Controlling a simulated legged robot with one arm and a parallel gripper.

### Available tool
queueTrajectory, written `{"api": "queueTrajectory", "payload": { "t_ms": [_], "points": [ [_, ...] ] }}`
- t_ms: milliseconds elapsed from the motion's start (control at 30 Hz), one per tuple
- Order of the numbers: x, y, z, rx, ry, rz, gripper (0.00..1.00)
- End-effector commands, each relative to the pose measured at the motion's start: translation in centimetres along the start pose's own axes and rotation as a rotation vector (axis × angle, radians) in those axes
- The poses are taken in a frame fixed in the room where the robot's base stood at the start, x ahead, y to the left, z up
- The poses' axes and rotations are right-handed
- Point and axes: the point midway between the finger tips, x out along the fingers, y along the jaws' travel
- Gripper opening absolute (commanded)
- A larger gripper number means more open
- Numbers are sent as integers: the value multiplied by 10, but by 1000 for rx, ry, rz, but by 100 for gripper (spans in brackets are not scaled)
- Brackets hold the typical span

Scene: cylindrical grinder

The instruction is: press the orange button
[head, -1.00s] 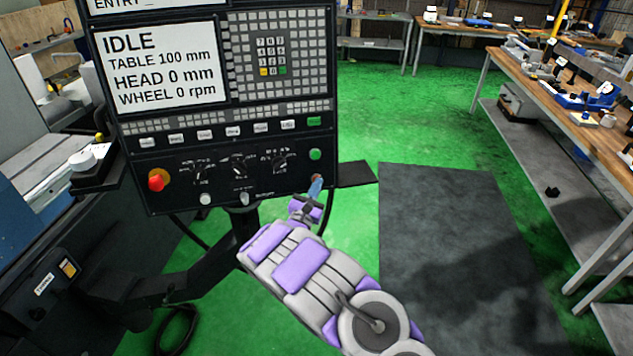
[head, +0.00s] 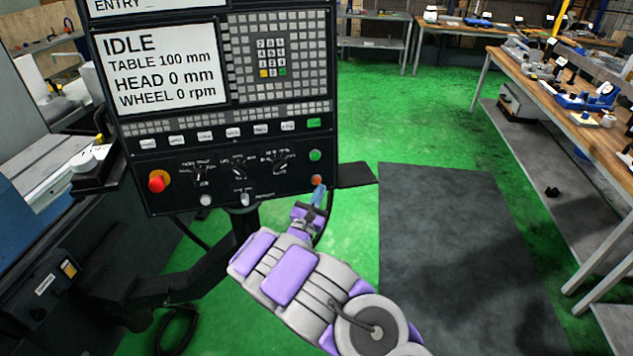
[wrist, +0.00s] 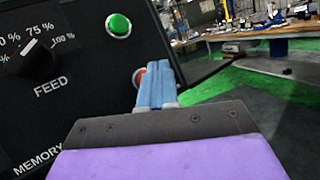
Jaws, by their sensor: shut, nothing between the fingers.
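The orange button (head: 316,180) is at the lower right corner of the black control panel (head: 140,190), below a round green button (head: 315,155). In the wrist view the orange button (wrist: 139,77) shows as a sliver at the left of my fingers, which hide most of it. My gripper (head: 319,192) is shut and empty, with its blue fingertips just below and in front of the orange button. In the wrist view my gripper (wrist: 157,68) overlaps the button. I cannot tell whether the tips touch it.
The panel also carries a red knob (head: 157,181), rotary dials and a screen (head: 160,66) reading IDLE. A second green button (head: 313,123) sits higher up. A workbench (head: 560,85) stands at the right. The green floor and dark mat (head: 450,240) are clear.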

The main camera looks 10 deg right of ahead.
Motion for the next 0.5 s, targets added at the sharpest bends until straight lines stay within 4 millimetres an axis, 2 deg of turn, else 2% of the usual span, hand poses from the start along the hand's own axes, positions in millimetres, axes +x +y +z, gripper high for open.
{"api": "queueTrajectory", "payload": {
  "t_ms": [300,500],
  "points": [
    [-19,-14,15,-2,0,2,0],
    [-23,-17,18,0,-1,1,0]
  ]
}}
